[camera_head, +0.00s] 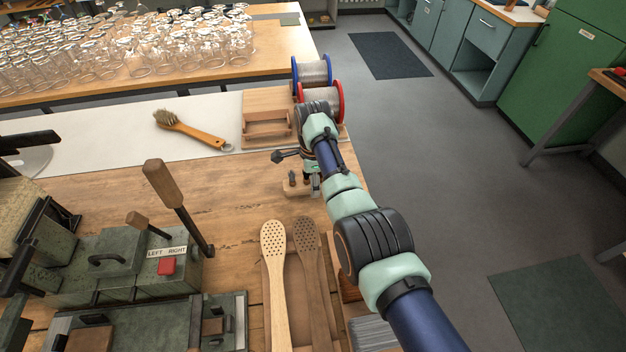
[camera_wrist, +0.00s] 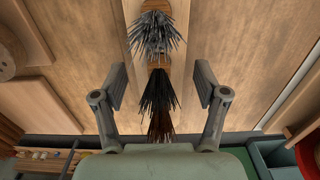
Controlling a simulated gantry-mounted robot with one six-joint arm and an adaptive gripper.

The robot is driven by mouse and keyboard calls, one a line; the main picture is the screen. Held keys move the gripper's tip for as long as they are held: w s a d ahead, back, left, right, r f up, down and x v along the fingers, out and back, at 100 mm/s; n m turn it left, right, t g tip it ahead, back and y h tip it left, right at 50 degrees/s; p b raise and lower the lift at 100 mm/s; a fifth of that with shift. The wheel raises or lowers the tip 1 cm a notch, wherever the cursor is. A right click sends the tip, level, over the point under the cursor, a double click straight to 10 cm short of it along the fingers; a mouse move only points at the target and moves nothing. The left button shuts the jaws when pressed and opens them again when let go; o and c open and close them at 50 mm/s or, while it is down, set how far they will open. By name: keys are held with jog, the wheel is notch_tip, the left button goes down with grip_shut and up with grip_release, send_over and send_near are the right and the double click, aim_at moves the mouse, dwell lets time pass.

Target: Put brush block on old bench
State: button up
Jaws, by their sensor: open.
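My gripper (camera_head: 305,180) is low over the right part of the wooden bench (camera_head: 235,212). In the wrist view its two fingers (camera_wrist: 161,82) are spread open. A small brown wooden piece (camera_wrist: 157,64) with grey and dark bristle tufts (camera_wrist: 158,100) shows between and beyond them; I see no finger touching it. In the head view a small wooden piece (camera_head: 297,188) is beside the gripper, partly hidden by it. Two paddle-shaped brush blocks with holes, one pale (camera_head: 275,262) and one darker (camera_head: 309,262), lie side by side nearer the front. I cannot tell which block the task means.
A finished brush (camera_head: 190,130) lies on a pale strip beside a wooden box (camera_head: 268,102). Red (camera_head: 321,102) and blue (camera_head: 311,72) rimmed spools stand behind my arm. A green machine with a lever (camera_head: 178,205) fills the left. Many glasses (camera_head: 130,45) cover the back table.

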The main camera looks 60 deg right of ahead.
jog(key=shift+r, duration=0.15)
notch_tip(320, 180, up, 12)
jog(key=p, duration=0.5)
jog(key=shift+w, duration=0.1)
